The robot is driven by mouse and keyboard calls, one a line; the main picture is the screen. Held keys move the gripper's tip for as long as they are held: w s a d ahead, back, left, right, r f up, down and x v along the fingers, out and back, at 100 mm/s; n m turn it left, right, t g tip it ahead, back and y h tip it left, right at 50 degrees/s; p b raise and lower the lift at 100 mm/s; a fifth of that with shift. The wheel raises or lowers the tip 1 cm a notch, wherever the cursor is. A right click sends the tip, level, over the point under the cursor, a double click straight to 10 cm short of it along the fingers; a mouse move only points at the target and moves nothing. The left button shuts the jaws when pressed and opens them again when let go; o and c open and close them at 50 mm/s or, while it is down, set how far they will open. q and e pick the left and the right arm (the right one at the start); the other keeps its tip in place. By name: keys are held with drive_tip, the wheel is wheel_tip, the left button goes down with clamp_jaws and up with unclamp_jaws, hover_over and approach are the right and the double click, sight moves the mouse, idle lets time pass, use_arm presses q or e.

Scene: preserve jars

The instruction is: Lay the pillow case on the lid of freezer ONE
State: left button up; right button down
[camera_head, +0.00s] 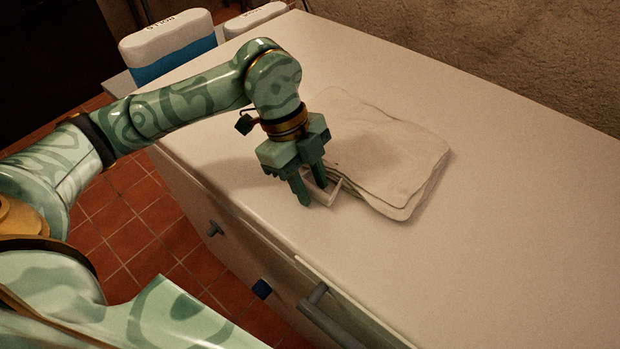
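The pillow case (400,158) is a folded, off-white cloth in several layers. It lies flat on a broad white lid (480,240), with no freezer number readable there. My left gripper (309,190) points down at the cloth's near left edge. A pale, loop-like frame (332,193) shows at that edge, beside and partly behind the fingers. The fingers stand apart, with part of the frame around them; whether they press on it is unclear. My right gripper is out of view.
Two white containers with dark lettering stand at the back left; the nearer one (168,42) has a blue band. A rough wall (500,40) runs behind. The right of the lid is clear. A grey handle (325,318) juts from the front, above red floor tiles (160,225).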

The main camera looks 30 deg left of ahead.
use_arm(q)
drive_tip(key=shift+r, duration=0.1)
drive_tip(key=p+v, duration=0.3)
drive_tip(key=v, duration=0.9)
